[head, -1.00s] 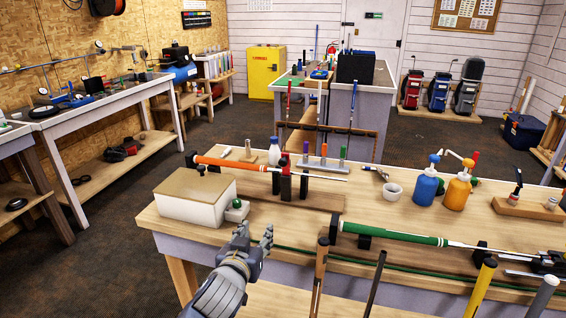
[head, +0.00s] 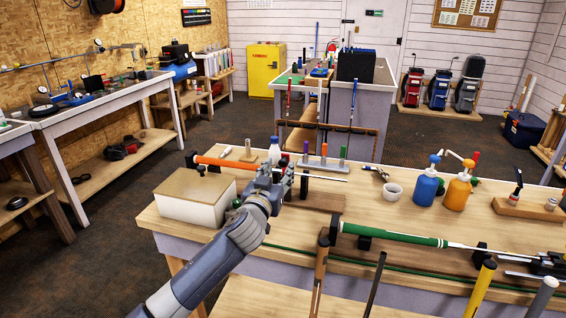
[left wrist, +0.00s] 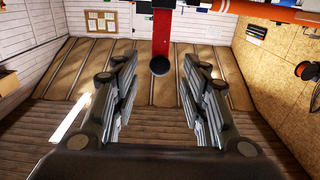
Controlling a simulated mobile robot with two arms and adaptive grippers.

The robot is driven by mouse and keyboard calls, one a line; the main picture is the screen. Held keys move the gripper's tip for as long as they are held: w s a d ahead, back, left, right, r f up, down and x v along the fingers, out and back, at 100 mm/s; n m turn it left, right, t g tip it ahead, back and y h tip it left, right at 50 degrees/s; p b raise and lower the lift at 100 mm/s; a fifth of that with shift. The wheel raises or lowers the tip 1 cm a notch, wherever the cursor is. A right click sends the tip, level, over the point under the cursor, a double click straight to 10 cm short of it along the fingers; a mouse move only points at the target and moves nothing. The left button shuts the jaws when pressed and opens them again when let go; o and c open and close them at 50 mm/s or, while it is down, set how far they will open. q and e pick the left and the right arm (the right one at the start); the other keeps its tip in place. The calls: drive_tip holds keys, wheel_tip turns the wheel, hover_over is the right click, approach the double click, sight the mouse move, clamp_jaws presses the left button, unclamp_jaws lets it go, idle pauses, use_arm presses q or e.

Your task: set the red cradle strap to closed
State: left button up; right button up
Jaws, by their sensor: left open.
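The red cradle strap (left wrist: 163,30) shows in the left wrist view as an upright red strip with a round black knob at its lower end. It lies beyond and between the two fingers of my left gripper (left wrist: 159,95), which are spread apart with nothing between them. In the head view my left gripper (head: 276,174) is in front of the cradle and hides most of it and the strap. A dark cradle post (head: 304,186) shows just right of the fingers. The club with the orange grip (head: 220,162) lies across the cradle. My right gripper is not in view.
A white box with a tan lid (head: 190,199) stands close to the left of my forearm. A white bottle (head: 274,150) and upright grips (head: 324,151) stand behind. A green-gripped club (head: 390,234) lies at the front right.

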sight(282, 165)
use_arm(q)
drive_tip(key=shift+w+d, duration=0.25)
drive_tip(key=shift+w, duration=0.95)
drive_tip(key=shift+w+d, duration=0.25)
drive_tip(key=shift+w, duration=0.9)
clamp_jaws()
